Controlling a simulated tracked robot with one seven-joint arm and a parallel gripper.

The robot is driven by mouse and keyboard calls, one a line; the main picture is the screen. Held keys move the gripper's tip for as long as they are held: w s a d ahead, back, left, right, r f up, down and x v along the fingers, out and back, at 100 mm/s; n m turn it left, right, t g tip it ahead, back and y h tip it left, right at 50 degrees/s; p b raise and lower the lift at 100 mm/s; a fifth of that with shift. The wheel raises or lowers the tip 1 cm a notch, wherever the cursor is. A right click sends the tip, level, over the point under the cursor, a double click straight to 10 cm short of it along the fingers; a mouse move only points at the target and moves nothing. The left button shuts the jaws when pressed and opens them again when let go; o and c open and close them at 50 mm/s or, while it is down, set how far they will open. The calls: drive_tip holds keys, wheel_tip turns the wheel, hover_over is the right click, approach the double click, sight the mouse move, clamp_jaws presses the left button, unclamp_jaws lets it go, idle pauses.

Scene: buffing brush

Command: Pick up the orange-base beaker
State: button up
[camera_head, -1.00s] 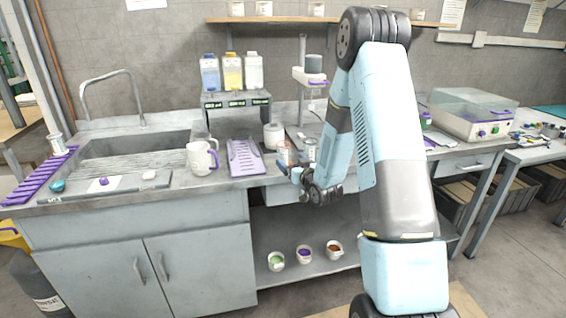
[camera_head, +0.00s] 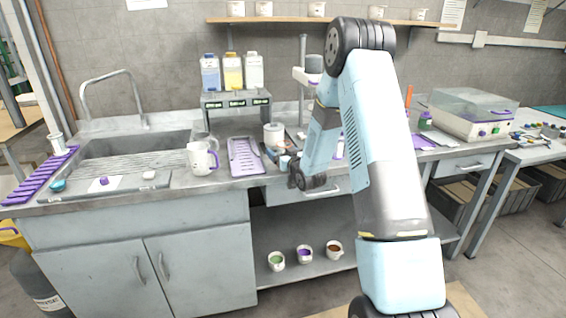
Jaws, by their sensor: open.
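I cannot make out a beaker with a clearly orange base. A small white cup with orange-brown inside (camera_head: 334,249) stands upright on the lower shelf, right of a cup with purple inside (camera_head: 304,254) and a cup with green inside (camera_head: 277,260). My gripper (camera_head: 284,161) is open at the counter's front, just right of the purple rack, above and apart from those cups. Its fingers are small and partly hidden by my wrist. Small items right beside the fingers are too unclear to name.
A white jug (camera_head: 201,158) and a purple rack (camera_head: 246,157) stand left of my gripper. A white jar (camera_head: 273,136) is behind it. A bottle stand (camera_head: 236,105) is at the back. A clear-lidded machine (camera_head: 474,117) stands right. The lower shelf (camera_head: 318,270) has free room.

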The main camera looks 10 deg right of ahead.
drive_tip(key=shift+c, duration=0.2)
drive_tip(key=c, duration=1)
drive_tip(key=shift+c, duration=0.2)
